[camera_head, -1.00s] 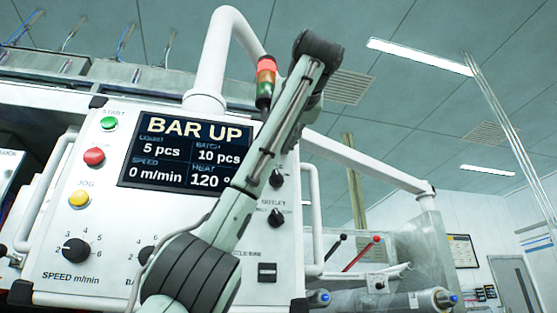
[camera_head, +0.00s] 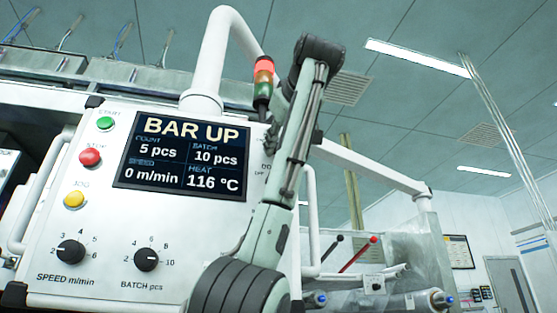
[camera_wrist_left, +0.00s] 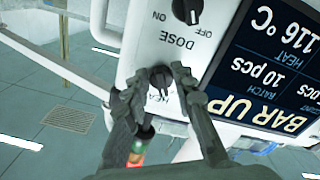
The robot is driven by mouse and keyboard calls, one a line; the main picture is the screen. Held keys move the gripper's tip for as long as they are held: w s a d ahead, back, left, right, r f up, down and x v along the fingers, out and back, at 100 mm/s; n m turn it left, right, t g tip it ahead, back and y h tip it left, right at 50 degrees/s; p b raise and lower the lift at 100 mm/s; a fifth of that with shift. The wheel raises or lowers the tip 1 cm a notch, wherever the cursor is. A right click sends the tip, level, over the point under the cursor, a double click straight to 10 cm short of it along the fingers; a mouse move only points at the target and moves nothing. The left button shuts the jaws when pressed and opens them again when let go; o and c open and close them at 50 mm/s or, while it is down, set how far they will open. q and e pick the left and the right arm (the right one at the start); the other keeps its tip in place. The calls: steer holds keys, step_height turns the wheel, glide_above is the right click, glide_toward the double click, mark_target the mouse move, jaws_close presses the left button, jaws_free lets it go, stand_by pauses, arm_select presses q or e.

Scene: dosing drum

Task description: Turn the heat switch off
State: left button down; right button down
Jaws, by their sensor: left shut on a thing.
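The heat switch (camera_wrist_left: 160,76) is a dark knob on the white panel, with the HEAT label beside it, seen upside down in the left wrist view. My left gripper (camera_wrist_left: 155,83) has its two dark fingers on either side of the knob and is shut on it. The fingers cover part of the knob and its marks, so I cannot read its position. In the head view my arm hides the switch. The display (camera_head: 180,155) reads BAR UP and HEAT 116 °C. My right gripper is in neither current view.
The dose knob (camera_wrist_left: 188,10) sits close to the heat switch, with OFF and ON marks. Green (camera_head: 105,123), red (camera_head: 90,157) and yellow (camera_head: 74,200) buttons and the speed (camera_head: 71,251) and batch (camera_head: 147,260) knobs are to the left. A signal lamp (camera_head: 263,75) stands above the panel.

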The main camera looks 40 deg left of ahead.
stand_by(0.4)
arm_select(q)
steer(key=c, duration=1.3)
jaws_free()
steer(key=shift+o, duration=0.2)
steer(key=v, duration=1.2)
